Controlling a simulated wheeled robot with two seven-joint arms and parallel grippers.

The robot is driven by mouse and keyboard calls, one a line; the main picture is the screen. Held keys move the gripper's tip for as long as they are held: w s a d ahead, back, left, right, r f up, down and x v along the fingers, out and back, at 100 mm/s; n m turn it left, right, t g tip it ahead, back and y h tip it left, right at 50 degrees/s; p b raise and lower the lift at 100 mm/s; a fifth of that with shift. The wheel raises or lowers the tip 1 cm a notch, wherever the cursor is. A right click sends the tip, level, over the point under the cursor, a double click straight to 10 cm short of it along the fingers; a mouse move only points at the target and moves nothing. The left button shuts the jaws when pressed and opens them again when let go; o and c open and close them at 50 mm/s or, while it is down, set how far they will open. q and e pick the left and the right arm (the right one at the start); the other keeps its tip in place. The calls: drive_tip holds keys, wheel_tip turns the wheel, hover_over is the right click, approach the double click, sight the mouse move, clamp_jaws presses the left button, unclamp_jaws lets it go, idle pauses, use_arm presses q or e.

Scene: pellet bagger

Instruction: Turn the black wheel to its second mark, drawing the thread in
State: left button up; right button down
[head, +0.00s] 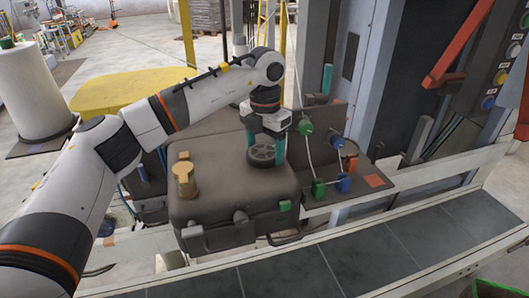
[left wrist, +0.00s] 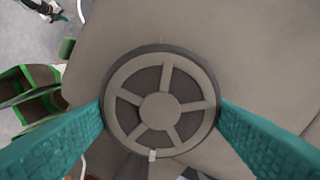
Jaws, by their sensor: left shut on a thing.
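The black wheel (head: 262,158) lies flat on top of the dark grey machine housing (head: 215,210). My left gripper (head: 266,150) points down over it, its teal fingers on opposite sides of the rim, shut on the wheel. In the left wrist view the spoked wheel (left wrist: 160,111) sits between the fingertips, with a small pale mark on its rim near the bottom. A white thread (head: 309,158) runs among green and blue guides right of the housing. Whether it is taut, I cannot tell. My right gripper is in neither view.
A tan knob (head: 184,178) stands on the housing left of the wheel. The green guide (head: 305,127) and blue guide (head: 343,184) sit close on the right. A grey conveyor (head: 300,262) crosses in front. A large white spool (head: 32,92) stands far left.

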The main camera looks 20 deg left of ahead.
use_arm(q)
drive_tip(key=m+b, duration=0.1)
drive_tip(key=m, duration=0.4)
drive_tip(key=shift+d+m, duration=0.1)
drive_tip(key=shift+m, duration=0.2)
drive_tip(key=shift+s+r+m+b, duration=0.15)
drive_tip(key=shift+m+b, duration=0.45)
drive_tip(key=shift+m, duration=1.6)
drive_tip(key=o, duration=1)
